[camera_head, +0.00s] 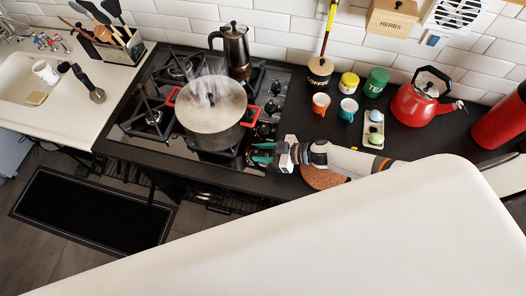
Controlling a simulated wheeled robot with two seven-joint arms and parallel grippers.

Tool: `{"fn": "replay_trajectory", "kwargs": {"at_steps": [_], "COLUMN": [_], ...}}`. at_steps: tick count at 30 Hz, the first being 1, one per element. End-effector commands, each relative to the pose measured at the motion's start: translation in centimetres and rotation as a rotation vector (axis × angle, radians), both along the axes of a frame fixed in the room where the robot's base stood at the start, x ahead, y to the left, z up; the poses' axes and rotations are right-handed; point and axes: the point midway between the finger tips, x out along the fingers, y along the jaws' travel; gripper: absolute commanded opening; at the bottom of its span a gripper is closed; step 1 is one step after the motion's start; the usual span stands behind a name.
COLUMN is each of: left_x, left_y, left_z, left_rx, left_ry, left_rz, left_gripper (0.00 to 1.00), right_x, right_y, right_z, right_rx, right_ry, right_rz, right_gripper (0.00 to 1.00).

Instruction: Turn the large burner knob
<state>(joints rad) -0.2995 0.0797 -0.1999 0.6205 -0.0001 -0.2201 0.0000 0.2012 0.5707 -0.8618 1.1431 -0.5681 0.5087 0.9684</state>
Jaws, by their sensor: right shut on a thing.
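The black gas hob (130,125) has a column of dark burner knobs (263,130) along its right side. My right gripper (262,153), with green fingertips, reaches in from the right to the front end of this column. It is shut on a burner knob there, which the fingers mostly hide. I cannot tell from the picture which way this knob is turned. My left gripper is not in view.
A large steaming pot (211,115) with red handles stands close to the knobs and gripper. A moka pot (236,50) stands behind it. Cups, jars and a red kettle (415,100) stand right of the hob. A cork mat (320,178) lies under my right arm.

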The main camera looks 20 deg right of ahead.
Motion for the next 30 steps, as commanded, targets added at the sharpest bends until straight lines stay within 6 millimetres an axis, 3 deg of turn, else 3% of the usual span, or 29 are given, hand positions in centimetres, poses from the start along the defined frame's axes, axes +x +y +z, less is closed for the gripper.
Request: {"fn": "replay_trajectory", "kwargs": {"at_steps": [3, 4, 8, 19, 30], "left_x": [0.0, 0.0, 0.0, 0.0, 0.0], "left_y": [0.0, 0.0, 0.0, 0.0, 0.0], "left_z": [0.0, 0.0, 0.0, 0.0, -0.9], "left_rx": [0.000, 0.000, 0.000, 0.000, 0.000], "left_ry": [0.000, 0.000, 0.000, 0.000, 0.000], "left_rz": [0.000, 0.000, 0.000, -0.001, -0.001], "left_gripper": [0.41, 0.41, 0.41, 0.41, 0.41], "right_x": [0.0, 0.0, 0.0, -0.3, -4.1], "right_y": [0.0, 0.0, 0.0, -0.5, -6.1], "right_z": [0.0, 0.0, 0.0, 0.2, 2.6], "right_rx": [-0.001, -0.001, 0.000, 0.000, -0.003], "right_ry": [0.000, 0.000, -0.001, -0.001, 0.003], "right_rz": [-0.002, -0.002, -0.002, -0.002, -0.001], "right_gripper": [0.13, 0.37, 0.58, 0.58, 0.58]}}
